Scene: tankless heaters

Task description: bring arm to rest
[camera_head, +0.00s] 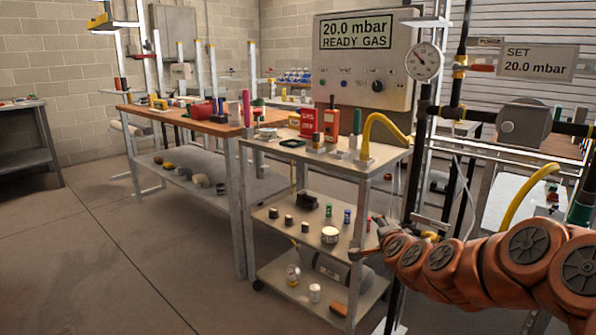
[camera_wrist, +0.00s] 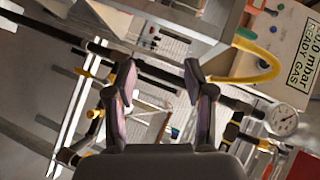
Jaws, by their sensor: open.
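My orange arm (camera_head: 480,262) reaches in from the lower right of the head view, stretched out to the left. My gripper (camera_head: 364,237) is at its far end, in front of the right side of the grey cart (camera_head: 282,215), near middle shelf height. In the wrist view, my gripper (camera_wrist: 150,84) has its two fingers spread wide apart. Nothing is between them but background pipes and frame. Whether the gripper touches the cart cannot be told.
A gas panel (camera_head: 365,75) reading 20.0 mbar stands behind the cart. A gauge (camera_head: 424,61) and dark pipes (camera_head: 460,90) rise close behind my arm. A yellow hose (camera_head: 382,130) bends onto the cart top. A workbench (camera_head: 205,126) stands farther left. Floor at lower left is clear.

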